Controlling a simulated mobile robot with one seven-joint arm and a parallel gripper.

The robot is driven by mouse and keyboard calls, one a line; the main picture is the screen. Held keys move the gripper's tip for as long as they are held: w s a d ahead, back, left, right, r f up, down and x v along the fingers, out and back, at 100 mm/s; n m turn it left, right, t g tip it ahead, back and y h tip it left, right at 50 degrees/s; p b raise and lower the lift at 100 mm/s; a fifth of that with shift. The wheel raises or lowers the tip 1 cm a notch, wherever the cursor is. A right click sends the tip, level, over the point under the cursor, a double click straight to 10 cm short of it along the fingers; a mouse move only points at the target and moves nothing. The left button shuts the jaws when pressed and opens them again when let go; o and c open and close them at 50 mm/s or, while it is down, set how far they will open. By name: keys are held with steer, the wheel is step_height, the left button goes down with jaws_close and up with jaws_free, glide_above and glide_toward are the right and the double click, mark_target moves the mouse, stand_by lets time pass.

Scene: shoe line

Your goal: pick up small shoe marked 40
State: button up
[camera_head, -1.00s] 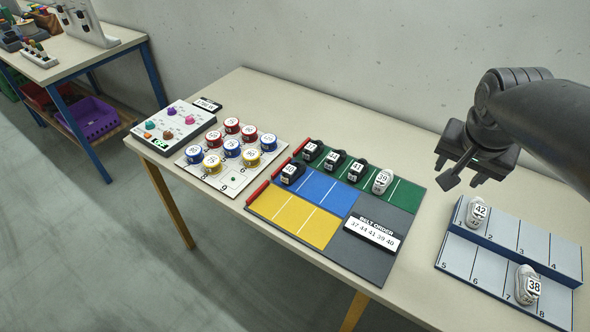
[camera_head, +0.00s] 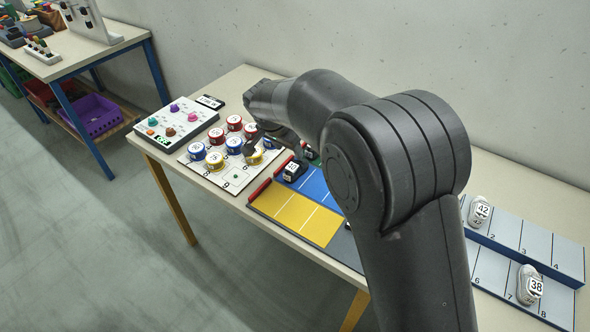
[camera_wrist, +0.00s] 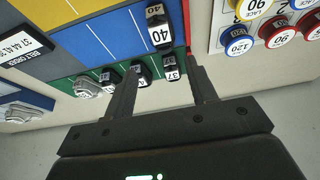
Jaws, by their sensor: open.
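The small black shoe marked 40 (camera_wrist: 158,32) sits on the blue lane close to the red end bar in the wrist view. It also shows on the blue lane in the head view (camera_head: 294,171), just left of my arm. My gripper (camera_wrist: 163,62) is open and empty, its two fingers reaching down over the green lane edge. The black shoe marked 37 (camera_wrist: 171,67) lies between the finger lines on the green lane, and shoe 40 lies beyond the fingertips. In the head view my gripper (camera_head: 262,140) is partly hidden behind my arm.
More shoes stand in the green lane, including a dark one (camera_wrist: 141,73) and a white one (camera_wrist: 87,87). Lace tins (camera_head: 215,161) stand nearby. The rack (camera_head: 540,255) holds shoes 42 and 38.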

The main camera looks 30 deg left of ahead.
mark_target(295, 163)
steer(key=shift+a+f, duration=0.25)
steer(key=shift+f, duration=0.05)
steer(key=shift+w+f, duration=0.1)
steer(key=shift+f, duration=0.3)
steer(key=x, duration=0.9)
steer(key=shift+w+f, duration=0.25)
steer(key=shift+w, duration=0.05)
steer(key=c, duration=0.8)
